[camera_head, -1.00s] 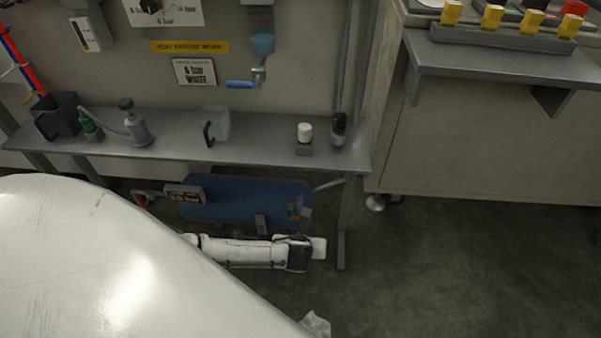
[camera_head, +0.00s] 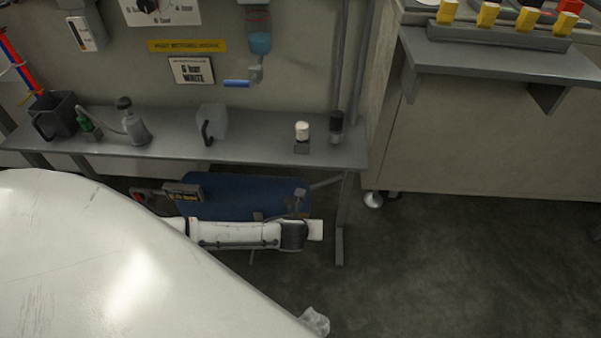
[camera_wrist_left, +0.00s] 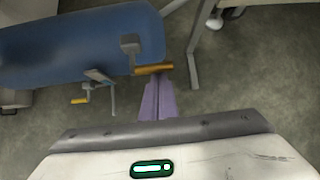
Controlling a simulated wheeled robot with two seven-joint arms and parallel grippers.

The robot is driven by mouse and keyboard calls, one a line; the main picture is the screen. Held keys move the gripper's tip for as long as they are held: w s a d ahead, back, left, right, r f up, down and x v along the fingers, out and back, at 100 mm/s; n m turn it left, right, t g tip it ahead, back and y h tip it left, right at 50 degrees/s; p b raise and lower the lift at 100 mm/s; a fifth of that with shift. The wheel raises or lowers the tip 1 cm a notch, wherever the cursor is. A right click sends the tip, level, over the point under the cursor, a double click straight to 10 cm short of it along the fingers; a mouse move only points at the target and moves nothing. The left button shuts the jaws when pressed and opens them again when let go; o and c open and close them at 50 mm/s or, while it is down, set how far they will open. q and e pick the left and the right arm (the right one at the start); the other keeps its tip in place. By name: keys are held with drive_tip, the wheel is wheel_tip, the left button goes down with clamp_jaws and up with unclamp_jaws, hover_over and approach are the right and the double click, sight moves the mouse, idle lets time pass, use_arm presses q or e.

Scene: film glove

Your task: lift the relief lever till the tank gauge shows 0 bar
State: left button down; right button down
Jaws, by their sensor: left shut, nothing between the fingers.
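The blue tank (camera_head: 235,190) hangs under the bench, with a gauge box (camera_head: 183,191) at its left end; its digits are too blurred to read. In the left wrist view the tank (camera_wrist_left: 70,45) carries an orange-handled lever (camera_wrist_left: 153,69) on a grey stem at its right end. A second, smaller yellow-tipped handle (camera_wrist_left: 79,101) sticks out lower left; I cannot tell which is the relief lever. My left gripper (camera_wrist_left: 155,86) is shut and empty, its purple fingertips right at the orange handle's edge; contact is unclear. My right gripper is out of view.
The grey bench (camera_head: 260,149) above the tank holds a bin, bottles and a jug. A bench leg (camera_wrist_left: 192,65) stands just right of the lever. A large white surface fills the head view's lower left. The floor at right is clear.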

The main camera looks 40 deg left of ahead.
use_arm(q)
drive_tip(key=shift+r, duration=0.15)
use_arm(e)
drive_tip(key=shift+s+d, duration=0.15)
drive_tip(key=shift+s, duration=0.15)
use_arm(q)
drive_tip(key=shift+r+t+h+p, duration=0.1)
drive_tip(key=shift+t+h+p, duration=0.2)
drive_tip(key=shift+h+p, duration=0.1)
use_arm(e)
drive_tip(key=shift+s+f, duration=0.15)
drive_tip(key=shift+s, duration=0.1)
